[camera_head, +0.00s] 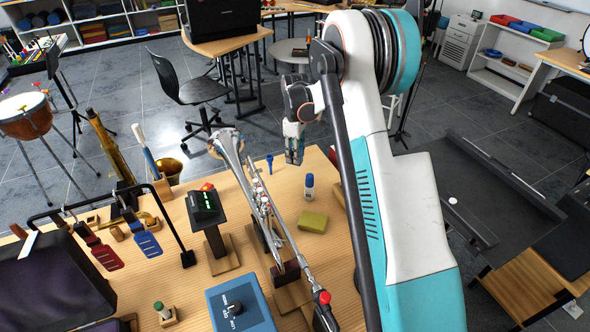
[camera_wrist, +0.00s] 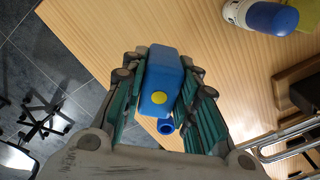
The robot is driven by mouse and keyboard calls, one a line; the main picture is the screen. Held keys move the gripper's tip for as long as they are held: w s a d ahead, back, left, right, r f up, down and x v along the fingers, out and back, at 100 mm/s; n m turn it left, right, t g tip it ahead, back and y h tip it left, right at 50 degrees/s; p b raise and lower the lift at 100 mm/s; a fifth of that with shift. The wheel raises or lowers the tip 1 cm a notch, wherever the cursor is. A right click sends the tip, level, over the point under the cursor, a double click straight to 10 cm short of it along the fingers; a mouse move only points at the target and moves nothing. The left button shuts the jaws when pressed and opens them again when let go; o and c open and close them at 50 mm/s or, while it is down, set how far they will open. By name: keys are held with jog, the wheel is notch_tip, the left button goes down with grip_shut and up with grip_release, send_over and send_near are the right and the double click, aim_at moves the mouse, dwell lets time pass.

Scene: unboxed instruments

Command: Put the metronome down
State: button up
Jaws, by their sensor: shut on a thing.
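My gripper (camera_head: 294,150) hangs near the far edge of the wooden table (camera_head: 225,275). In the wrist view my gripper (camera_wrist: 160,95) is shut on a blue block with a round yellow spot, taken to be the metronome (camera_wrist: 163,75). It sits between the two green-padded fingers. In the head view the fingers and arm hide it, so I cannot make it out there. I cannot tell whether its underside touches the table.
A small blue mouthpiece (camera_head: 269,162) lies near the gripper; it also shows in the wrist view (camera_wrist: 165,127). A white-and-blue bottle (camera_head: 308,187), yellow cloth-like block (camera_head: 313,221), trumpet (camera_head: 258,200) and display device (camera_head: 207,203) stand nearer. Bare wood lies around the bottle.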

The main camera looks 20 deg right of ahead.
aim_at(295, 165)
jog(key=shift+f+b, duration=0.8)
jog(key=shift+f, duration=2)
jog(key=shift+f, duration=0.15)
jog(key=o, duration=1.1)
